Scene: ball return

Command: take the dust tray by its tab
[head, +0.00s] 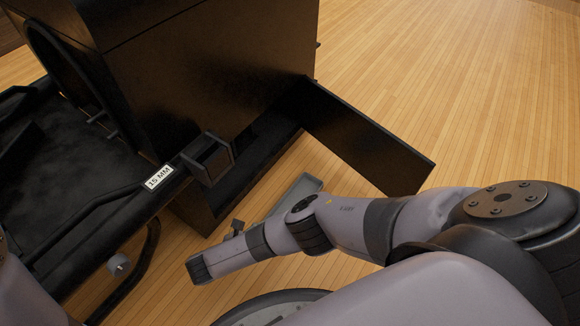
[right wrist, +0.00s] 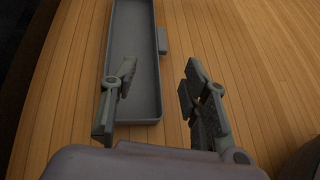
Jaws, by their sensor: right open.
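The dust tray (right wrist: 150,108) is a long, shallow grey tray lying on the wooden floor in the right wrist view. Its small tab (right wrist: 162,41) sticks out from its right long side. In the head view, part of the tray (head: 305,186) shows behind my right arm; the tab cannot be made out there. My right gripper (right wrist: 160,72) is open and empty. One finger appears over the tray and the other to its right, with the tab farther up the picture, beyond the fingertips. My left gripper is not in view.
The black machine (head: 215,75) stands behind the tray, with an open flap (head: 370,135) reaching right over the floor. A dark bracket (head: 207,158) and a "15 MM" label (head: 158,177) are at its front. Clear wooden floor (head: 450,70) extends at upper right.

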